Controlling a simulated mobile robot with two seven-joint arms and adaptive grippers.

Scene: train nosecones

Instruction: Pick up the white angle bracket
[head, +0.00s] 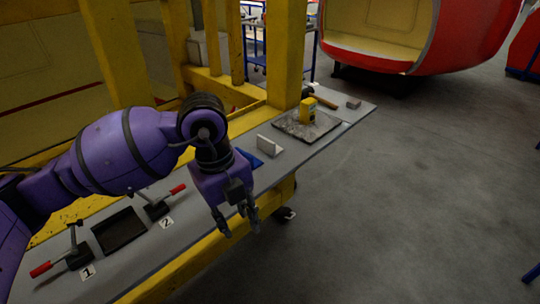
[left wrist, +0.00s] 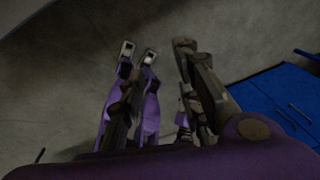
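The white angle bracket (head: 269,146) stands on the grey bench top, near the middle of the head view. It does not show in the left wrist view. My left gripper (head: 240,229) hangs with its fingers pointing down, in front of and lower left of the bracket in the picture, apart from it. Its fingers are spread, with nothing between them. The left wrist view shows the spread fingers (left wrist: 160,52) over grey floor. My right gripper is in neither view.
A blue object (head: 249,158) lies beside the bracket. A yellow device (head: 308,110) stands on a metal plate (head: 323,127), with a hammer (head: 325,101) behind. Toggle clamps (head: 158,205) and a dark tray (head: 119,231) are at left. Yellow posts (head: 286,50) rise behind the bench.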

